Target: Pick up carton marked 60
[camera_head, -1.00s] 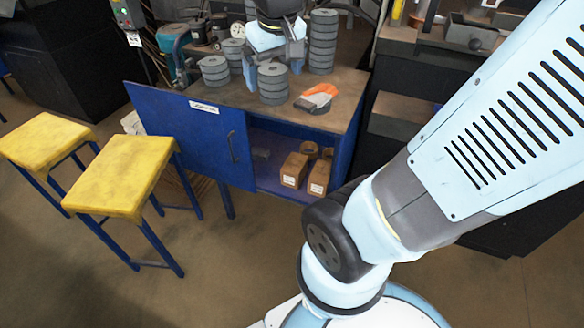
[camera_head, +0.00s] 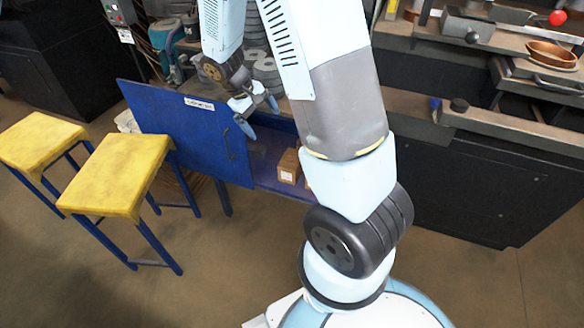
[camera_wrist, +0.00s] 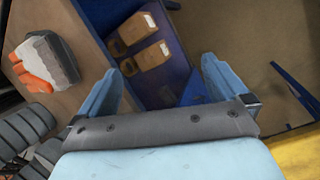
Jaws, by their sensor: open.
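Brown cartons with white labels stand inside the blue cabinet's open compartment. One carton (camera_head: 289,166) shows in the head view; the one to its right is mostly hidden behind my arm. The wrist view shows two labelled cartons side by side, an upper one (camera_wrist: 138,27) and a lower one (camera_wrist: 152,57), with round brown items at their left ends. The label marks are too small to read, so I cannot tell which is 60. My gripper (camera_head: 258,115) is open and empty, above and in front of the compartment, apart from the cartons; its fingers (camera_wrist: 160,72) frame the lower carton.
The blue cabinet door (camera_head: 190,135) stands at the left of the opening. Stacked grey discs (camera_wrist: 22,130) and an orange-and-grey glove (camera_wrist: 45,62) lie on the bench top. Two yellow stools (camera_head: 122,172) stand at the left. The floor in front is clear.

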